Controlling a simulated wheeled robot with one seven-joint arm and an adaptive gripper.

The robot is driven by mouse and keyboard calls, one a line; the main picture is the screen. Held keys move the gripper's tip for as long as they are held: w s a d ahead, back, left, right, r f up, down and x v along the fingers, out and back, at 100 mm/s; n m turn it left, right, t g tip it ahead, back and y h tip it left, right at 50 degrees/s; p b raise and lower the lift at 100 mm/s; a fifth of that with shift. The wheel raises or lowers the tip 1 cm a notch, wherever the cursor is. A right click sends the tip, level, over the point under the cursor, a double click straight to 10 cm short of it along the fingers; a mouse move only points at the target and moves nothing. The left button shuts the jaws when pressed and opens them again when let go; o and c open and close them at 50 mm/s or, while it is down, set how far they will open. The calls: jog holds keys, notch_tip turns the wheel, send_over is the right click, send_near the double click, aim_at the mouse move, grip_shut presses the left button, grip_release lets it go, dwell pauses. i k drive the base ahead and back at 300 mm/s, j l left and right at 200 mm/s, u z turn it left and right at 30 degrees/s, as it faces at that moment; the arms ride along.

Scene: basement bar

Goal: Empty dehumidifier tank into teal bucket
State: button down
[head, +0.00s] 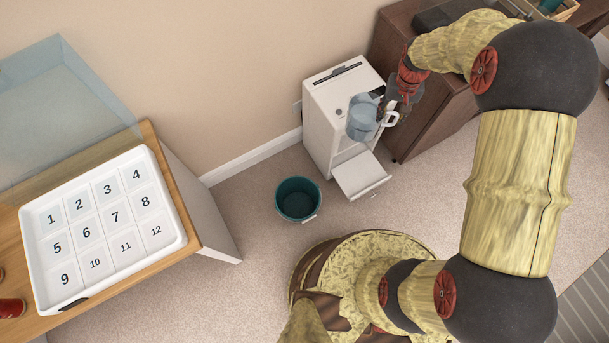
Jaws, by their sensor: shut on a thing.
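The white dehumidifier (318,112) stands on the carpet against the wall, with its front flap (362,174) folded down. The tank (361,119), a clear bluish vessel with a white handle, is held up in front of the dehumidifier. My gripper (386,116) is shut on the tank at its handle side, on the right; the fingertips are partly hidden. Whether the tank holds water cannot be told. The teal bucket (298,199) stands upright on the carpet, left of the flap and apart from the tank. Its visible inside looks empty.
A dark brown cabinet (400,50) stands right of the dehumidifier. Carpet around the bucket is clear.

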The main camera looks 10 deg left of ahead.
aim_at(297, 197)
jog(key=l+u, duration=0.2)
jog(key=u, duration=1.6)
